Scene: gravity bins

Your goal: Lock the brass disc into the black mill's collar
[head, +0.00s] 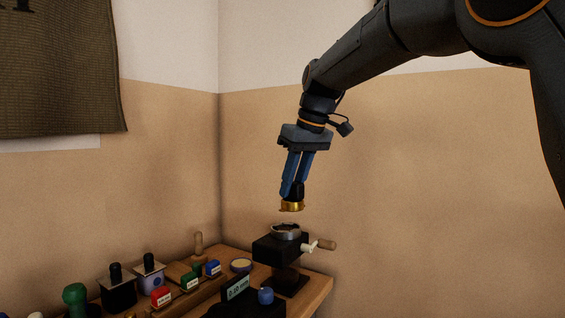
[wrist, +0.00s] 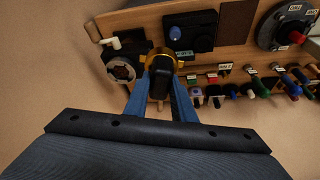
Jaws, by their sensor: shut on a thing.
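The brass disc (head: 291,206) is held by its black grip in my gripper (head: 293,190), whose blue fingers are shut on it. It hangs in the air a little above the black mill (head: 280,250), apart from it. The mill's round metal collar (head: 286,231) faces up at its top, and a crank with a wooden handle sticks out to the right. In the wrist view the brass disc (wrist: 150,60) shows around the black grip between the fingers, and the mill's collar (wrist: 121,69) lies to its left. The disc's underside is hidden.
The wooden bench (head: 318,284) carries a dark device with a small display (head: 238,288) and a blue knob (head: 266,296). Several coloured labelled blocks (head: 190,279) and black-handled tools (head: 117,285) stand to the left. Walls close the corner behind; the air around the disc is clear.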

